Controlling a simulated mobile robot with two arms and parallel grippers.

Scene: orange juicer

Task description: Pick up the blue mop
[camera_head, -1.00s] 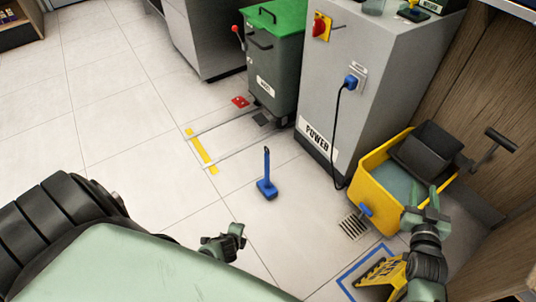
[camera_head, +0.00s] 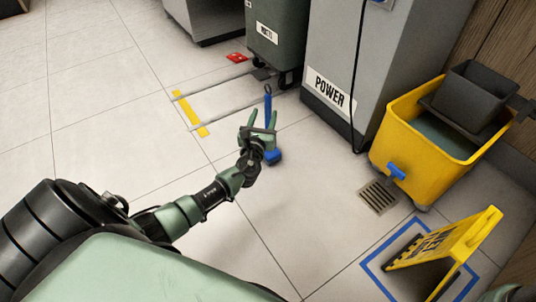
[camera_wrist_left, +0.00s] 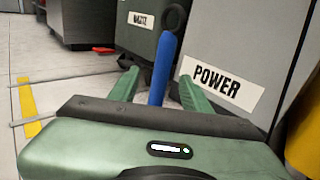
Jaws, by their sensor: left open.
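The blue mop (camera_head: 268,104) stands upright on the tiled floor, with a slim blue handle and a blue block-like head at its foot. My left gripper (camera_head: 260,124) is open, partly in front of the mop in the head view. In the left wrist view the mop's handle (camera_wrist_left: 161,72) rises between the two spread green fingers of my left gripper (camera_wrist_left: 158,88), with gaps on both sides. A dark ring tops the handle. The mop's lower part is hidden there by the gripper body. My right gripper is not clearly seen.
A grey POWER cabinet (camera_head: 335,60) and a dark green wheeled bin (camera_head: 275,35) stand behind the mop. A yellow mop bucket (camera_head: 400,150) is at right, near a floor drain (camera_head: 379,196) and a yellow floor sign (camera_head: 450,245). Floor at left is clear.

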